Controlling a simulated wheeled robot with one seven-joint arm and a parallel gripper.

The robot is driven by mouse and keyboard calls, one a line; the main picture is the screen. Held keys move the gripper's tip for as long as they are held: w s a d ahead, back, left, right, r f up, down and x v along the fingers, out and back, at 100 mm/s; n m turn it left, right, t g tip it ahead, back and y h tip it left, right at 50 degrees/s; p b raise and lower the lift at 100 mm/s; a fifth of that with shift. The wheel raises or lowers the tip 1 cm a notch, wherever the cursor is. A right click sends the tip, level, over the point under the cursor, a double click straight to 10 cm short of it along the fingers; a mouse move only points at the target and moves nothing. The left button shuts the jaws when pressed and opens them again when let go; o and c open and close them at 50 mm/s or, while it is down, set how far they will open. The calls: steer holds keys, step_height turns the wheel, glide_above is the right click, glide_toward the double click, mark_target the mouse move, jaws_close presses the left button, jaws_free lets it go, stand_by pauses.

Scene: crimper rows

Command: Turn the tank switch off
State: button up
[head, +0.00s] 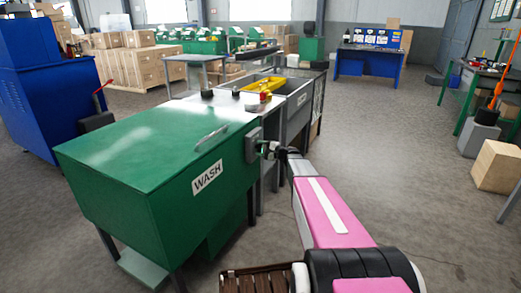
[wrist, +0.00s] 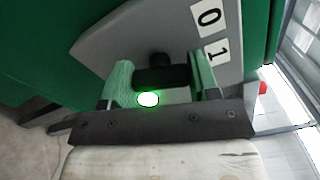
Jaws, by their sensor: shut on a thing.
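The green tank (head: 160,150) with a "WASH" label stands on dark legs in the middle left of the head view. Its switch has a grey plate (head: 253,146) on the tank's right end. In the wrist view the plate (wrist: 115,45) bears white "0" and "1" labels, and a green light (wrist: 149,99) glows below the dark switch knob (wrist: 160,76). My gripper (wrist: 161,84) is at the plate, its two green-padded fingers on either side of the knob, shut on it. The fingers and palm hide part of the knob, so its exact pointing is unclear. My gripper (head: 268,150) also shows in the head view.
A handle (head: 211,137) lies on the tank lid. Behind the tank are a grey basin (head: 298,98) and a yellow tray (head: 262,84). A blue cabinet (head: 40,100) stands at left, a cardboard box (head: 497,167) at right.

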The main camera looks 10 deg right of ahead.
steer(key=n, duration=0.4)
steer(key=shift+n, duration=0.3)
steer(key=shift+f+n, duration=0.1)
steer(key=shift+n, duration=2.4)
steer(key=o, duration=0.9)
steer(key=shift+s+d, duration=0.1)
steer(key=v, duration=1)
steer(key=shift+s+d, duration=0.2)
steer(key=shift+d, duration=0.05)
steer(key=shift+a, duration=0.1)
